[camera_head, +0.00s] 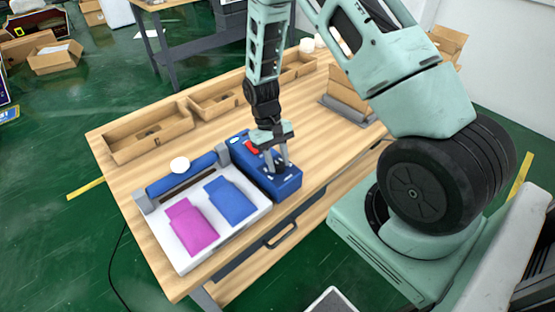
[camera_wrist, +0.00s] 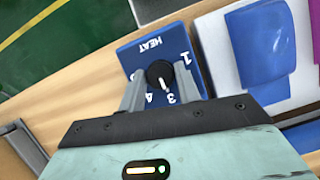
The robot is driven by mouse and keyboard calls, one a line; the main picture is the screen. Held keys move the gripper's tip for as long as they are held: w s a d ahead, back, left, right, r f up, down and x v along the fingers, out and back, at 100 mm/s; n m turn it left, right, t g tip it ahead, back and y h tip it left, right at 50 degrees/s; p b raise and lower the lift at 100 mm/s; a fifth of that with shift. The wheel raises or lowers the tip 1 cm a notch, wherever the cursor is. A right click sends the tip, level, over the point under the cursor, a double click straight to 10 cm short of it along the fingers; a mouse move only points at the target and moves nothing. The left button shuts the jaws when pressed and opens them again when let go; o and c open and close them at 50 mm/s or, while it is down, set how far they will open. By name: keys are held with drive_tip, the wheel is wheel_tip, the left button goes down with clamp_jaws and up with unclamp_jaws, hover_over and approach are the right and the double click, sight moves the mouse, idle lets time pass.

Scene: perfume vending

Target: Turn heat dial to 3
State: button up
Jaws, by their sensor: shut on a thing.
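The blue control box (camera_head: 288,184) stands on the wooden table; in the wrist view its panel (camera_wrist: 140,54) reads HEAT. The black heat dial (camera_wrist: 160,73) has a white pointer mark. The mark points toward the printed 3 (camera_wrist: 171,98); the 1 and 4 also show, while part of the scale is hidden by my fingers. My gripper (camera_head: 277,164) points down over the near end of the box. In the wrist view its two fingers (camera_wrist: 159,84) are shut on the dial, one on each side.
A white press bed (camera_head: 183,262) with a pink and a blue bottle-shaped piece lies left of the box, with a blue roller (camera_head: 182,174) behind it. A red switch (camera_head: 251,147) sits on the box. Open trays (camera_head: 150,150) line the table's back edge.

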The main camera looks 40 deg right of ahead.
drive_tip(key=shift+w, duration=0.1)
drive_tip(key=o, duration=1)
drive_tip(key=shift+r, duration=0.1)
drive_tip(key=b+v, duration=0.3)
drive_tip(key=v, duration=1.4)
drive_tip(key=shift+r, duration=0.2)
drive_tip(key=s+a+r+n+t, duration=0.1)
drive_tip(key=s+a+r, duration=0.1)
drive_tip(key=a, duration=0.3)
drive_tip(key=s+a+r+n, duration=0.1)
drive_tip(key=s+a+n, duration=0.15)
drive_tip(key=a, duration=0.35)
drive_tip(key=s+a+n+t, duration=0.1)
drive_tip(key=s+a+n, duration=0.1)
drive_tip(key=s+a, duration=0.2)
drive_tip(key=s+a+r+n+t, duration=0.1)
drive_tip(key=s+a, duration=0.3)
drive_tip(key=s, duration=0.6)
drive_tip(key=s+a+r+n+t, duration=0.1)
drive_tip(key=s+a+n, duration=0.2)
drive_tip(key=s, duration=0.4)
drive_tip(key=shift+s+a+r+t, duration=0.1)
drive_tip(key=shift+a+t, duration=0.2)
drive_tip(key=shift+a, duration=0.35)
